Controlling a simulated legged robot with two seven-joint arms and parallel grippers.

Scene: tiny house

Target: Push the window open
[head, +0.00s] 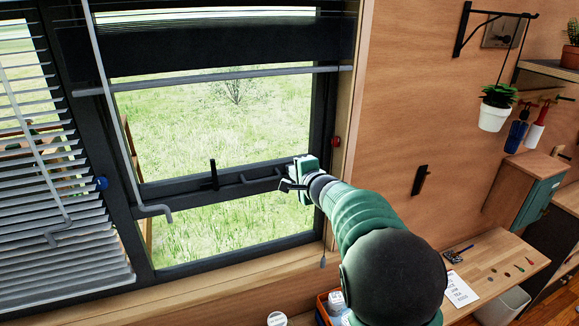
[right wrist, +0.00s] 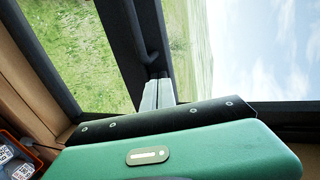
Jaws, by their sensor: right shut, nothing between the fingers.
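The black-framed window (head: 320,120) is in the middle of the head view, with grass outside. Its sash's lower rail (head: 165,188) stands well above the bottom of the frame, and grass shows through the gap below it. A dark handle (head: 262,175) and a small upright black piece (head: 213,175) are on the rail. My right gripper (head: 289,186) is shut and empty at the rail's right end, just right of the handle. In the right wrist view its fingers (right wrist: 158,92) are together against or very close to the dark frame; contact is unclear. My left gripper is not in view.
Lowered blinds (head: 60,200) cover the window at left. Grey rods (head: 215,76) cross the open window. A hanging potted plant (head: 494,105), a wall hook (head: 420,180) and a wooden desk (head: 490,265) are at right. An orange bin (head: 322,310) stands below the sill.

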